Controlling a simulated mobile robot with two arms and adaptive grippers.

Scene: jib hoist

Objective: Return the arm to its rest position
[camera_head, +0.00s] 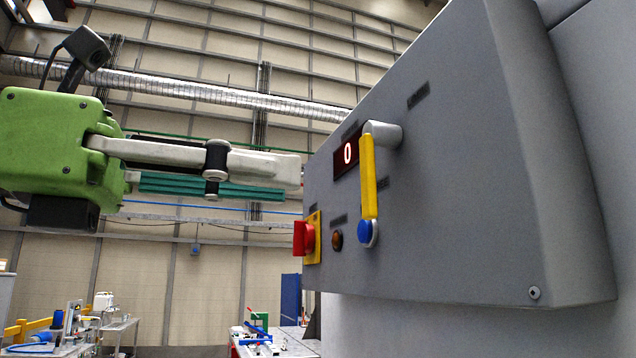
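My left gripper (292,172), with a green body and pale grey fingers, reaches in from the left at mid height. Its fingertips point right and appear close to the left edge of the grey control box (460,170); I cannot tell the exact gap. The near finger mostly covers the far one, so the opening between them does not show. Nothing is visibly held. On the box, a yellow lever (369,185) with a blue end (367,232) hangs down from a grey hub (386,135). My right gripper is not in view.
The box carries a red display (347,152) reading 0, a red button (303,238) on a yellow plate and an amber lamp (337,240). The box fills the right side. Benches with equipment (265,342) stand far behind. The space below my gripper looks open.

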